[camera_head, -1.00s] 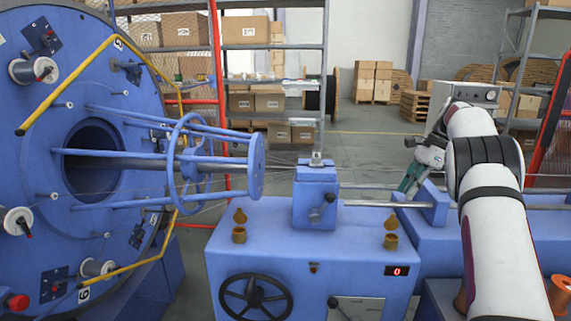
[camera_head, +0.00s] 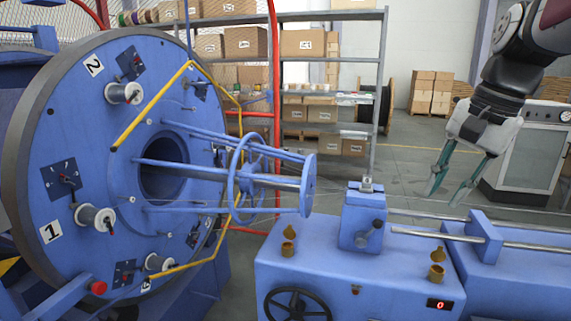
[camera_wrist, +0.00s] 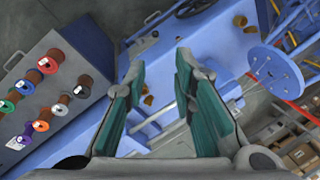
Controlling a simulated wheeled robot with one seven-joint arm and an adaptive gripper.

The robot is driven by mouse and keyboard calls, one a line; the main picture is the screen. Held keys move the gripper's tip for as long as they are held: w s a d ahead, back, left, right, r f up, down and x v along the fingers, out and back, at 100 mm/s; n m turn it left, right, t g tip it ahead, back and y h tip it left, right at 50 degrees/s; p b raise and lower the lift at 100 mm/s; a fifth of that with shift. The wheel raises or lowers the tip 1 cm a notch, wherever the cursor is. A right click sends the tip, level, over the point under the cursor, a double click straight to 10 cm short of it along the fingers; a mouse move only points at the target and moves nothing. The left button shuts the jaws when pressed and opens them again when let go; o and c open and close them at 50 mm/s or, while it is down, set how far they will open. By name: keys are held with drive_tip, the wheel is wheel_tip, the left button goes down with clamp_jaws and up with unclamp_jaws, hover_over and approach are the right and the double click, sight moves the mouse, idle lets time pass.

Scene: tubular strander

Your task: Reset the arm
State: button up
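My gripper (camera_head: 452,180) hangs from my raised arm at the upper right of the head view. Its two green-padded fingers point down and stand apart with nothing between them. In the wrist view my gripper (camera_wrist: 160,75) is also open and empty, high over the blue machine bed (camera_wrist: 200,45). The gripper touches nothing.
The blue strander wheel (camera_head: 85,160) with its spools fills the left. A blue machine cabinet (camera_head: 330,275) with a clamp block (camera_head: 362,215) and rails stands below. The wrist view shows a box with several coloured spools (camera_wrist: 60,85). Shelves (camera_head: 330,20) with cartons stand behind.

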drive_tip(key=s+a+f+n+p, duration=0.1)
drive_tip(key=s+a+f+n, duration=0.1)
drive_tip(key=s, duration=0.5)
drive_tip(key=s+a+f+n+t+h+p, duration=0.1)
drive_tip(key=s+a+n, duration=0.2)
drive_tip(key=s, duration=0.5)
drive_tip(key=s+a+f+n+p, duration=0.1)
drive_tip(key=s+n, duration=0.3)
drive_tip(key=s, duration=0.4)
drive_tip(key=shift+a+f+n+t+h+p, duration=0.4)
drive_tip(key=shift+a+f, duration=0.4)
drive_tip(key=shift+a, duration=0.05)
